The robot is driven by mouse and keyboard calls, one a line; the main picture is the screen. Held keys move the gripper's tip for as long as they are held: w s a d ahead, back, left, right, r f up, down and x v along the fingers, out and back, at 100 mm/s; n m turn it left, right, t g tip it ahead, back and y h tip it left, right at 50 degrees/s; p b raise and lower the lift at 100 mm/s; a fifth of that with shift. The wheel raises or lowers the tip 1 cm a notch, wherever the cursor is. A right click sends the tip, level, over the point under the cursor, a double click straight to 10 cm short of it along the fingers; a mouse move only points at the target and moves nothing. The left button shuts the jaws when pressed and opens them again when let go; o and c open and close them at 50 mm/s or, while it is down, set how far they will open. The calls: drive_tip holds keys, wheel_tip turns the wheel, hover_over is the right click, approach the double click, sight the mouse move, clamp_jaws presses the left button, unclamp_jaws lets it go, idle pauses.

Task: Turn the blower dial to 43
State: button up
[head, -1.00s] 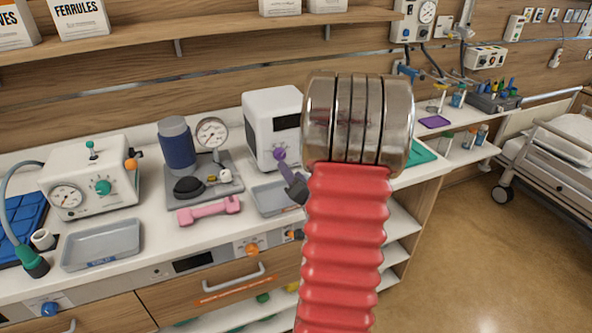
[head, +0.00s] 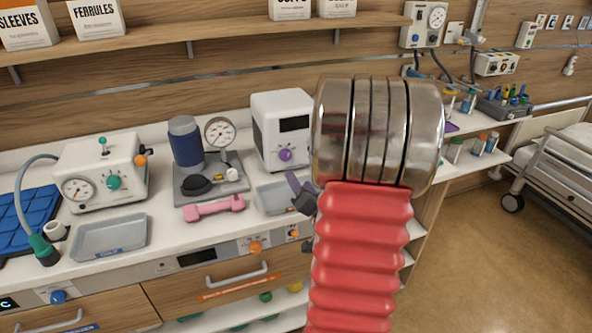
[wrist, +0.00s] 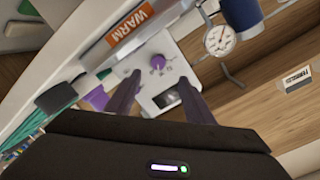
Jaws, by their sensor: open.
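A white box-shaped unit (head: 268,125) with a dark display (head: 294,124) and a round purple dial (head: 285,155) stands at the back of the counter. No blower label is readable, and I cannot read a number on the display. In the wrist view the purple dial (wrist: 157,62) lies ahead between my two dark purple fingers, with the display (wrist: 167,98) just below it. My gripper (wrist: 159,79) is open and empty, apart from the dial. In the head view my gripper (head: 303,191) shows partly, below and right of the dial; my red arm and metal joint hide the rest.
A grey tray (head: 262,190) sits in front of the unit; the wrist view shows an orange WARM label (wrist: 132,27). A pink dumbbell (head: 213,208), a pump stand with gauge (head: 219,131) and a white machine with a teal knob (head: 113,182) stand left. An orange knob (head: 255,247) is on the counter front.

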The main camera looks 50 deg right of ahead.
drive_tip(key=w+a+r+n+g+y, duration=0.2)
drive_tip(key=a+r+n, duration=0.15)
drive_tip(key=a, duration=0.65)
drive_tip(key=w+a+r+n+g+y, duration=0.2)
drive_tip(key=a+n, duration=0.2)
drive_tip(key=a, duration=0.5)
drive_tip(key=s+a+r+n+g+y, duration=0.1)
drive_tip(key=s+a+n+g+y, duration=0.1)
drive_tip(key=s+a, duration=0.5)
drive_tip(key=s+a+r+n+g+y, duration=0.2)
drive_tip(key=s+a+n, duration=0.3)
drive_tip(key=a, duration=0.9)
drive_tip(key=s+g, duration=0.1)
drive_tip(key=s, duration=0.1)
drive_tip(key=shift+s, duration=0.4)
